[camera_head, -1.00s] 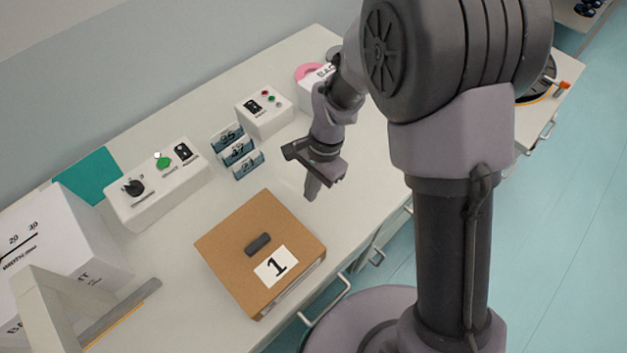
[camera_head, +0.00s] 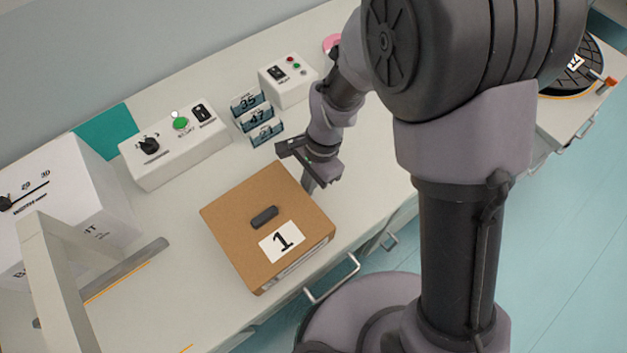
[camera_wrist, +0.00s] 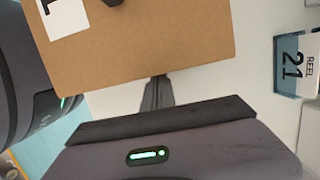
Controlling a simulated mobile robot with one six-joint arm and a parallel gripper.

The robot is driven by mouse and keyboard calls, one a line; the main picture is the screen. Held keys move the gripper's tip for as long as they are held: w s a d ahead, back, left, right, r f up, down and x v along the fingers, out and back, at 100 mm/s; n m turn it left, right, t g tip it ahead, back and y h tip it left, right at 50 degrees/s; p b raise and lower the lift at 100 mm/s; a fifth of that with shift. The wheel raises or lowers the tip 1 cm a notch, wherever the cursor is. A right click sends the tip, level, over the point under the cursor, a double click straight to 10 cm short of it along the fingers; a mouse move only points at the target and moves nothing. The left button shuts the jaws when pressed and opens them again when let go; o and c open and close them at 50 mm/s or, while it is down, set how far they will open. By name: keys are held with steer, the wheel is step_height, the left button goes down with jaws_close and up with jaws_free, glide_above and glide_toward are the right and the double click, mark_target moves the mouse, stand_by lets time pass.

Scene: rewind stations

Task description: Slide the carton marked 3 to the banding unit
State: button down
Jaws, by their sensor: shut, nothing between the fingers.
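The only carton I see is a brown one (camera_head: 228,212) with a dark handle on top and a white label reading 1; no carton marked 3 shows. It lies flat on the bench, and part of it fills the top of the wrist view (camera_wrist: 160,55). My gripper (camera_head: 312,186) is low at the carton's far right side, fingers pointing down. In the wrist view its closed fingers (camera_wrist: 157,92) are at the carton's edge with nothing between them; I cannot tell if they touch it. A white unit (camera_head: 75,185) with partly hidden lettering, perhaps the banding unit, stands at the left behind a pale arch (camera_head: 48,262).
A white console (camera_head: 172,152) with a knob and green button stands behind the carton. Reel tags (camera_head: 257,117) and a smaller control box (camera_head: 290,82) stand farther right. A black turntable (camera_head: 577,68) is at far right.

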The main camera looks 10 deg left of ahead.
steer(key=s+a+p, duration=0.1)
steer(key=s+a, duration=0.5)
steer(key=s, duration=0.1)
steer(key=s+a+p, duration=0.2)
steer(key=s+a, duration=0.5)
steer(key=s, duration=0.1)
steer(key=s+a+p, duration=0.1)
steer(key=s+a, duration=0.5)
steer(key=s, duration=0.2)
steer(key=shift+s+a+r, duration=0.1)
steer(key=shift+a, duration=0.25)
steer(key=shift+s+a, duration=0.25)
